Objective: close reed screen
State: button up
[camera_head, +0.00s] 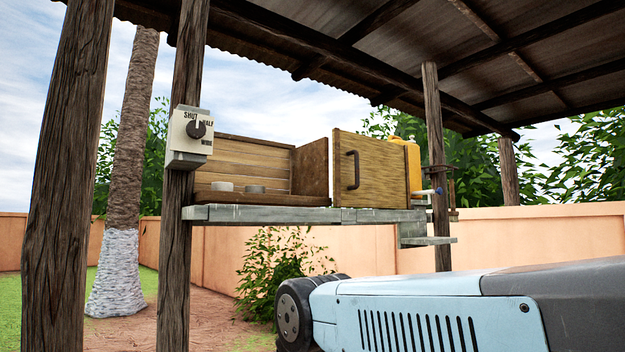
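The reed screen (375,175) is a tan panel with a brown frame and a dark, upright bar handle (352,170) near its left edge. It stands at the right of the wooden cabinet (311,168) on the grey shelf. The cabinet's front to the left of the screen is open, with its slatted back wall (240,165) and two low grey round pieces (238,188) in sight. Whether the screen slides or swings cannot be told. My gripper is not in view; a pale blue and grey part of my arm fills the lower right.
A dial box (192,132) marked SHUT, HALF and WIDE is on the wooden post (176,240) left of the cabinet. A yellow container (411,165) with a tap stands right of the screen. The grey shelf (270,214) juts out below. Posts hold the roof.

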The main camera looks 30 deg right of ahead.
aim_at(368, 172)
jog(key=u, duration=0.15)
jog(key=i, duration=0.85)
jog(key=z, duration=1.55)
jog(key=k, duration=0.95)
jog(key=z, duration=0.2)
jog(key=i, duration=0.95)
jog(key=u, duration=0.05)
